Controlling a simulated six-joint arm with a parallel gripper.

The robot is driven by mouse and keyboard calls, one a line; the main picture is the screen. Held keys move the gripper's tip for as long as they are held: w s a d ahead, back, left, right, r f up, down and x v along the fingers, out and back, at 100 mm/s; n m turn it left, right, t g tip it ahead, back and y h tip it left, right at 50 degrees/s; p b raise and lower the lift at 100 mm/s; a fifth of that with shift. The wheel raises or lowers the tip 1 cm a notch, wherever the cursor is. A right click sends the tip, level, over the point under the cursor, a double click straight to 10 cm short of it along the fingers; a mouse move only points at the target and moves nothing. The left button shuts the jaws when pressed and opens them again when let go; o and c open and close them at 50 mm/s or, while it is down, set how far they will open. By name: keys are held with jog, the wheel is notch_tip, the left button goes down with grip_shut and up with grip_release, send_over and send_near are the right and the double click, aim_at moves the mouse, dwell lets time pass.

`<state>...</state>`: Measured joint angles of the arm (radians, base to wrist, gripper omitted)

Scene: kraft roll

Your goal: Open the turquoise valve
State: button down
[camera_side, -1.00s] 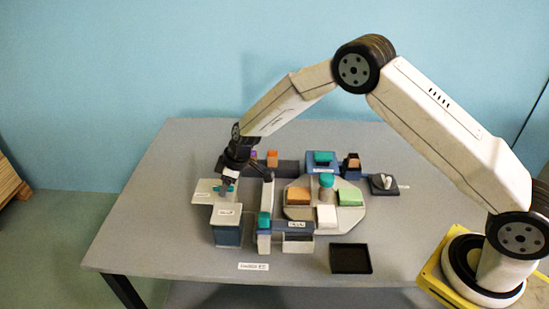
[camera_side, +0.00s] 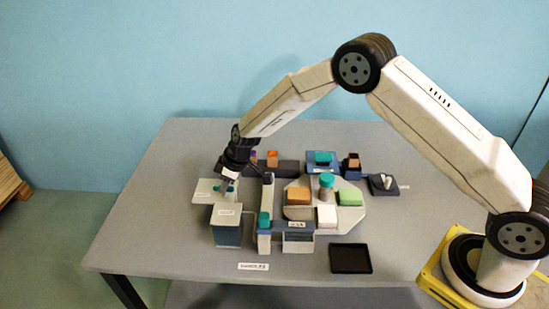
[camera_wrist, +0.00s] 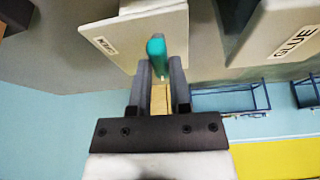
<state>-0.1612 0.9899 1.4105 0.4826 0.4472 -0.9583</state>
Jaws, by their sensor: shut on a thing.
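The turquoise valve handle (camera_wrist: 156,48) stands up from a pale plate (camera_wrist: 120,38) in the wrist view. My gripper (camera_wrist: 158,75) has its two dark fingers closed on either side of the handle, near its lower end in that view. In the side view my gripper (camera_side: 228,180) reaches down onto the pale plate (camera_side: 204,190) at the left of the work area. Only a small bit of the turquoise handle (camera_side: 230,188) shows there, the rest hidden by the fingers.
A grey-blue box with a pale lid (camera_side: 226,213) stands just in front of the plate. A round grey platform (camera_side: 300,183) with coloured blocks lies to the right. A black tray (camera_side: 351,258) lies near the front edge. The table's left side is clear.

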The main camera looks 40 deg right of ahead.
jog(key=shift+m, duration=0.4)
jog(key=shift+s+a+m+t+h, duration=0.1)
jog(key=shift+m+t+h, duration=0.45)
jog(key=shift+m, duration=1.25)
jog(key=shift+a+m+h, duration=0.15)
jog(key=shift+m+h, duration=0.8)
jog(key=shift+m, duration=1.25)
jog(key=shift+a+m+h, duration=0.15)
jog(key=shift+m+h, duration=0.75)
jog(key=shift+m, duration=1.2)
jog(key=shift+a+m+g+h, duration=0.1)
jog(key=shift+m+g+h, duration=0.25)
jog(key=shift+m, duration=0.65)
jog(key=shift+m+g+h, duration=0.25)
jog(key=shift+m+g, duration=0.05)
jog(key=shift+m, duration=0.7)
jog(key=c, duration=0.6)
grip_release()
jog(key=shift+o, duration=0.2)
